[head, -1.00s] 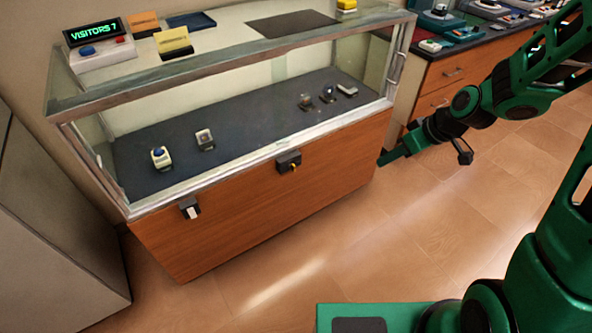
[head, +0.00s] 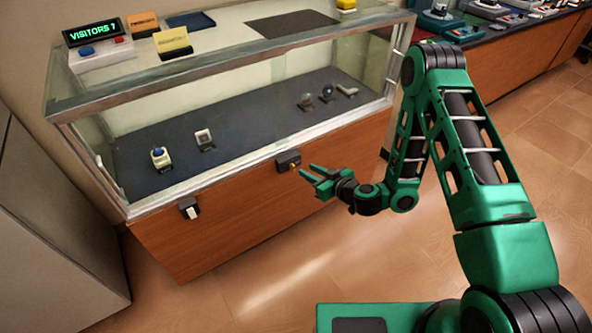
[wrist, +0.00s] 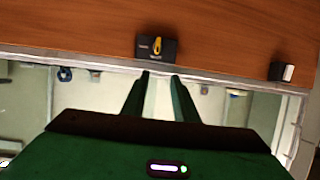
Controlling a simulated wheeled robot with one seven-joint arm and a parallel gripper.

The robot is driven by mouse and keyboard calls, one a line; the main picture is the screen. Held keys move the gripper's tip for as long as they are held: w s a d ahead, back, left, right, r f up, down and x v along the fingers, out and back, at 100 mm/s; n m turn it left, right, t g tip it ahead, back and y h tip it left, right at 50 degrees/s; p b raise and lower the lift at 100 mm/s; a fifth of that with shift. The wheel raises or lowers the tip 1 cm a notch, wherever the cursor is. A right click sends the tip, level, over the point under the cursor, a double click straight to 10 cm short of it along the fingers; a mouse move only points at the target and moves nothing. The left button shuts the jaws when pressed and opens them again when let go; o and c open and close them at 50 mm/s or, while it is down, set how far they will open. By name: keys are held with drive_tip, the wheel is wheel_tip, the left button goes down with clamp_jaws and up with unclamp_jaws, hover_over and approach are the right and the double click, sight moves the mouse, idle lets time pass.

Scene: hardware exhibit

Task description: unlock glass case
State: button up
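The glass case (head: 240,60) has a metal frame and a wood front panel. A dark lock box (head: 283,160) with a small yellow key or knob (head: 294,167) sits on the panel's upper edge. In the wrist view the lock box (wrist: 168,49) and its yellow knob (wrist: 157,45) lie just beyond my fingertips, and the picture looks upside down. My gripper (head: 309,175) is open and empty, just right of the yellow knob. In the wrist view the two green fingers (wrist: 160,76) stand apart with a gap between them. I cannot tell whether a fingertip touches the knob.
A second dark box with a white part (head: 189,208) is on the panel to the left; it also shows in the wrist view (wrist: 281,71). Several small exhibits stand inside the case. A grey cabinet (head: 50,230) is at left. The floor (head: 250,290) before the case is clear.

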sight(294, 167)
drive_tip(key=w+a+f+h, duration=0.1)
drive_tip(key=w+a+f, duration=0.4)
drive_tip(key=w+f, duration=0.2)
drive_tip(key=shift+w+m, duration=0.4)
drive_tip(key=shift+w, duration=0.05)
idle(0.4)
drive_tip(key=shift+c, duration=0.7)
drive_tip(key=shift+r, duration=0.1)
clamp_jaws()
drive_tip(key=shift+a, duration=0.1)
